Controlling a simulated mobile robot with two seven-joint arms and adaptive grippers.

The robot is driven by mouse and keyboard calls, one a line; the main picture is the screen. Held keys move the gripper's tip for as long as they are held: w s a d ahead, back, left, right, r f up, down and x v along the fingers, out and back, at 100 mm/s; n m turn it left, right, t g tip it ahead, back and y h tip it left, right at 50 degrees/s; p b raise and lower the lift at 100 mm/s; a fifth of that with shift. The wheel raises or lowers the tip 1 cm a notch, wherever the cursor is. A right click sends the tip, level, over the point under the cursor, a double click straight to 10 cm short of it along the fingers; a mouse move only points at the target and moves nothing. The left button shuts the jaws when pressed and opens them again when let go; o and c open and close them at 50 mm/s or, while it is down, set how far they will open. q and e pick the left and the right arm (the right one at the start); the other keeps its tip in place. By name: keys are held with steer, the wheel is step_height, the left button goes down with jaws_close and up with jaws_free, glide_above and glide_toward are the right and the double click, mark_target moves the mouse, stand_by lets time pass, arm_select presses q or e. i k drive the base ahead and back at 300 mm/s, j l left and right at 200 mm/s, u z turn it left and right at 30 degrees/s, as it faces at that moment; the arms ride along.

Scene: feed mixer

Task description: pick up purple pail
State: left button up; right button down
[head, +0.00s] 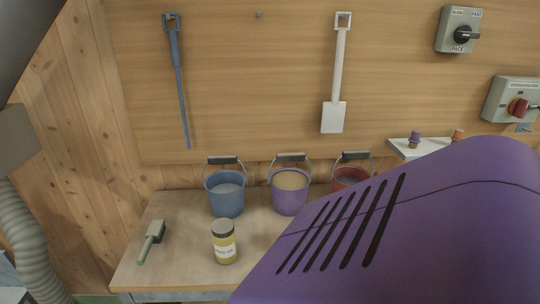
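The purple pail (289,197) stands upright on the wooden bench, between a blue pail on its left and a red pail on its right. It has a raised wire handle with a dark grip, and pale tan contents show inside. Its lower right side is close to the large purple slotted housing in the foreground. Neither my left nor my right gripper is in view.
The bench (172,218) also holds the blue pail (226,199), the partly hidden red pail (350,177), a yellow labelled jar (223,245) and a green-grey scoop or brush (152,240). The purple housing (430,225) blocks the lower right. Two tools hang on the wall.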

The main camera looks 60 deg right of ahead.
mark_target(289, 186)
steer(key=i+j+z, duration=0.1)
steer(key=z, duration=0.25)
steer(key=j+z, duration=0.3)
steer(key=i+j+z, duration=0.1)
steer(key=z, duration=0.25)
steer(key=j, duration=0.1)
